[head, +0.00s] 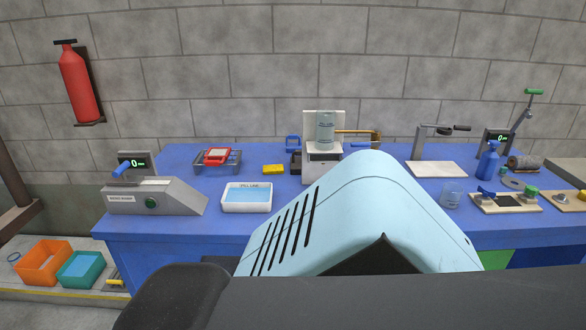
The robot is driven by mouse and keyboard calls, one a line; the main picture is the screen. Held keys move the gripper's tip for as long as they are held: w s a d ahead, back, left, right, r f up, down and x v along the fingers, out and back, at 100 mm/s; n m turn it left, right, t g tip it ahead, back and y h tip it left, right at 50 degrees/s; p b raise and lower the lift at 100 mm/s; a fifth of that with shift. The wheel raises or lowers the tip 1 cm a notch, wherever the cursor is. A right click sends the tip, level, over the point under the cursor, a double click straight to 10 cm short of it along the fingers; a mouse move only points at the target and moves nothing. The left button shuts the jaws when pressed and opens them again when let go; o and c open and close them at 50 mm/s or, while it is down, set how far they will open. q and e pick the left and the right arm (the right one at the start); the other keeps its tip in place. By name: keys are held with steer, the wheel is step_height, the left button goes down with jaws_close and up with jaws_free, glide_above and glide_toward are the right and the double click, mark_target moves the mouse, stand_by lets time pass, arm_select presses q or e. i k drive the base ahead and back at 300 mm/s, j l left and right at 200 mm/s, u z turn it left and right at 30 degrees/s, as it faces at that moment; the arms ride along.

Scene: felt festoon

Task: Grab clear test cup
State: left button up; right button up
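A small clear cup (450,195), the likeliest clear test cup, stands upright on the blue bench (385,165) toward its front right. It looks empty, with faint markings on its side. A larger bluish clear container (325,127) with markings stands higher up, on the grey and white apparatus (321,163) at the back middle of the bench. Neither gripper can be seen in the head view. A large light blue shell and dark parts, which seem to be my own body, fill the lower middle and hide the bench's front middle.
Left on the bench are a grey device (152,199), a white tray (247,198) of blue liquid and a yellow block (273,169). Right of the clear cup are a blue bottle (488,160) and a clamp plate (505,203).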

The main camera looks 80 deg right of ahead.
mark_target(450, 195)
steer(key=k+l+z, duration=0.1)
steer(key=z, duration=3.55)
steer(key=i+l+u, duration=0.15)
steer(key=u, duration=0.2)
steer(key=l+u, duration=0.35)
steer(key=i+l+u, duration=0.15)
steer(key=l, duration=0.3)
steer(key=i+l+u, duration=0.2)
steer(key=l, duration=0.2)
steer(key=l+u, duration=0.1)
steer(key=l, duration=1.8)
